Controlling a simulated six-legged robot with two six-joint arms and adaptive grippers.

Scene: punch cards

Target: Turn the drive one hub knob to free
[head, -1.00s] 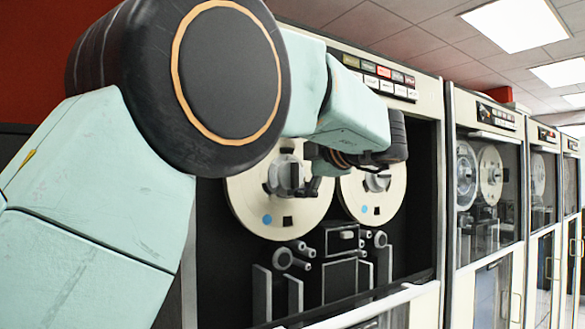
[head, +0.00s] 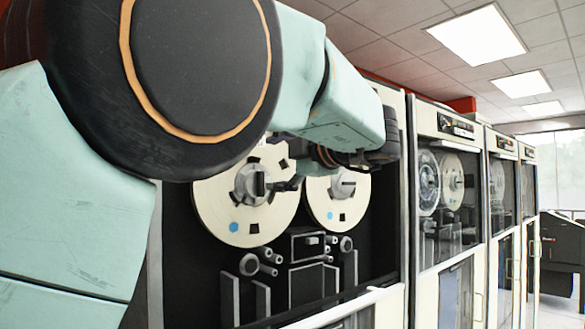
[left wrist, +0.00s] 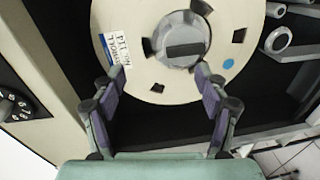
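The nearest tape drive holds two cream reels. The left reel (head: 222,200) has a grey hub with a dark bar-shaped knob (head: 258,183), whose bar stands about upright in the head view. In the left wrist view the knob (left wrist: 184,50) lies crosswise, on a reel with a white label (left wrist: 118,40) and a blue dot. My left gripper (left wrist: 160,85) is open, its two purple-padded fingers apart, with the knob showing beyond the gap between them. It does not appear to touch the knob. In the head view my left arm hides most of this gripper. My right gripper is out of view.
The right reel (head: 322,205) has its own hub knob (head: 344,184), its bar about level. Guide rollers (head: 249,264) and blocks stick out below the reels. A cabinet edge (head: 345,307) runs below. More drives (head: 447,180) stand to the right.

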